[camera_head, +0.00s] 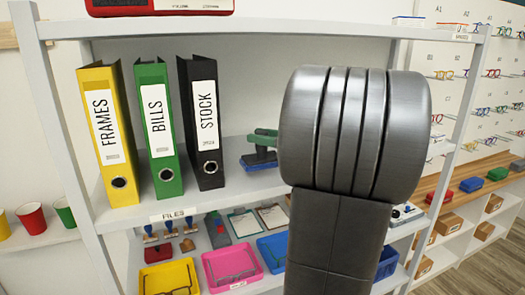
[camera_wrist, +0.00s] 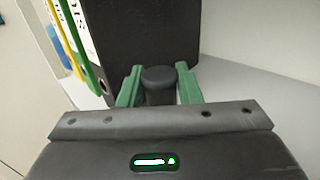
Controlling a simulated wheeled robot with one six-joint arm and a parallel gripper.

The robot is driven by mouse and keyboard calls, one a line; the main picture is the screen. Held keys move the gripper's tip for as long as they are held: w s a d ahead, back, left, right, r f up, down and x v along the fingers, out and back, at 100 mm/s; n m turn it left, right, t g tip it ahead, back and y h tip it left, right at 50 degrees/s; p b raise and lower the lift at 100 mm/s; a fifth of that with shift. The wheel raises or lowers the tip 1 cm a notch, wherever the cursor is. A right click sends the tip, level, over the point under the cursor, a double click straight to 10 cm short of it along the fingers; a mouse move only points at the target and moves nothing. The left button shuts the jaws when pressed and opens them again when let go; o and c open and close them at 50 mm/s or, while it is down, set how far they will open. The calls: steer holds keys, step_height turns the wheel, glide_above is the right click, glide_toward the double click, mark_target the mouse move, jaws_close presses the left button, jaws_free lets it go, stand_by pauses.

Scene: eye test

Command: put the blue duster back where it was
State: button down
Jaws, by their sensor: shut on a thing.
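The blue duster (camera_head: 258,163) has a blue base and a dark top. In the head view it is at the files shelf (camera_head: 240,190), just right of the black STOCK binder (camera_head: 201,125). My gripper (camera_head: 264,139) has green fingers, shut on the duster's dark handle. In the wrist view my gripper (camera_wrist: 159,86) has one finger on each side of the dark handle (camera_wrist: 158,78); the blue base is hidden there. I cannot tell whether the duster touches the shelf. My arm hides the shelf to the right in the head view.
A yellow FRAMES binder (camera_head: 108,135) and a green BILLS binder (camera_head: 158,130) stand left of the black one. Below are a yellow tray (camera_head: 150,285), a pink tray (camera_head: 212,265), stamps and clipboards. In the wrist view, the shelf right of my gripper looks bare.

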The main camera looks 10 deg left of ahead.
mark_target(264, 157)
steer(key=shift+f, duration=1.7)
steer(key=shift+f, duration=0.1)
steer(key=c, duration=1)
jaws_free()
steer(key=shift+c, duration=0.2)
steer(key=shift+d, duration=0.2)
steer(key=s+d+b, duration=0.1)
steer(key=s+d, duration=0.1)
steer(key=d, duration=0.9)
steer(key=shift+s+d+b, duration=0.2)
steer(key=shift+b, duration=0.15)
